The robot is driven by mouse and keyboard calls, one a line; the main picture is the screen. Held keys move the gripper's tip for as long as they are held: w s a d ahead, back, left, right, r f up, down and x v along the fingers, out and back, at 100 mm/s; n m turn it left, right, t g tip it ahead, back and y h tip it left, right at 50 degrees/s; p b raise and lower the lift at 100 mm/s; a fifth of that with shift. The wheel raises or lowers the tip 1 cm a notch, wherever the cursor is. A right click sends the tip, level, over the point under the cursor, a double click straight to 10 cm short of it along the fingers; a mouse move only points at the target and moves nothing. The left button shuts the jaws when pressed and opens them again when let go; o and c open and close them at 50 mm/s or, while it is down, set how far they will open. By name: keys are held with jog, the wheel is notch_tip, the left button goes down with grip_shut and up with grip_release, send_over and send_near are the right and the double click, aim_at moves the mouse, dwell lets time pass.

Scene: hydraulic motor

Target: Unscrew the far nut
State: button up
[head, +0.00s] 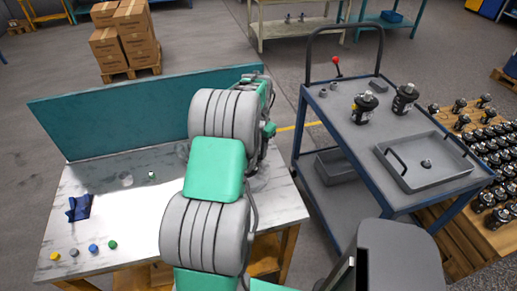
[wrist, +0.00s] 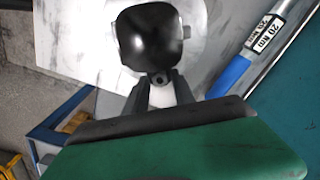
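In the wrist view my gripper (wrist: 160,82) points at a glossy black rounded body (wrist: 150,35), which looks like part of the motor. A small dark round piece with a hole (wrist: 160,77), possibly the nut, shows between the fingertips. The fingers stand a little apart, with a pale surface visible between them. I cannot tell whether they touch the small piece. In the head view my arm hides the gripper and the motor's place on the marble-topped workbench (head: 110,225). I cannot make out a second nut.
A blue-handled tool marked 20 Nm (wrist: 232,72) lies at right in the wrist view. A teal panel (head: 120,115) backs the workbench. A dark blue cloth (head: 79,207) and small coloured caps (head: 93,248) lie at left. A blue-framed cart (head: 345,145) with motors and a tray stands right.

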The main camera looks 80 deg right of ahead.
jog(key=m, duration=0.6)
jog(key=shift+c, duration=0.4)
grip_shut()
jog(key=n, duration=0.4)
jog(key=shift+n, duration=0.8)
